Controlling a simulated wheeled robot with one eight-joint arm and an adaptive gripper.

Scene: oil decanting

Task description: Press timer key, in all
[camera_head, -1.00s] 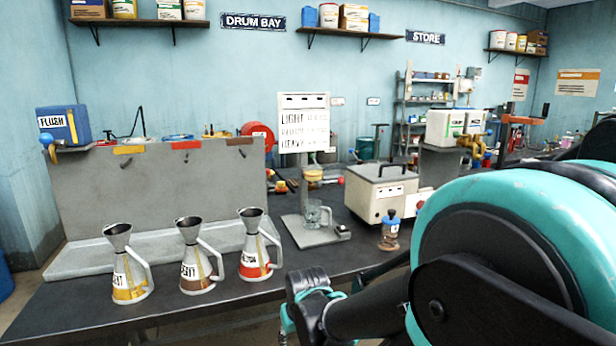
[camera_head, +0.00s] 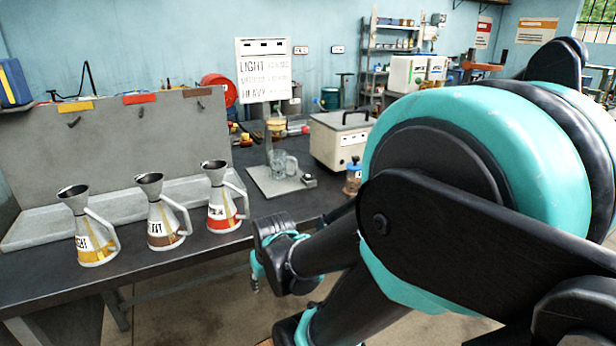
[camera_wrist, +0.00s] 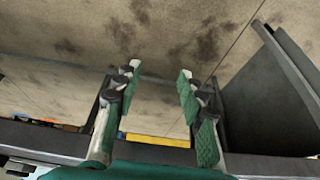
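A small dark block with a pale top (camera_head: 309,181) sits at the right front corner of a grey stand plate (camera_head: 268,187) on the bench. It may be the timer key, but it is too small to tell. A clear glass mug (camera_head: 279,163) stands on the plate beside it. My gripper is in front of the bench edge, apart from the block; in the head view only a teal part of it (camera_head: 256,268) shows. In the wrist view my gripper (camera_wrist: 158,76) is open and empty, its fingers apart above stained floor.
Three labelled metal cans with funnel tops (camera_head: 89,228) stand near the bench's front edge. A cream box with a black handle (camera_head: 340,140) and a blue-capped jar (camera_head: 353,177) are right of the plate. A sign board (camera_head: 263,70) stands behind. My arm covers the right side.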

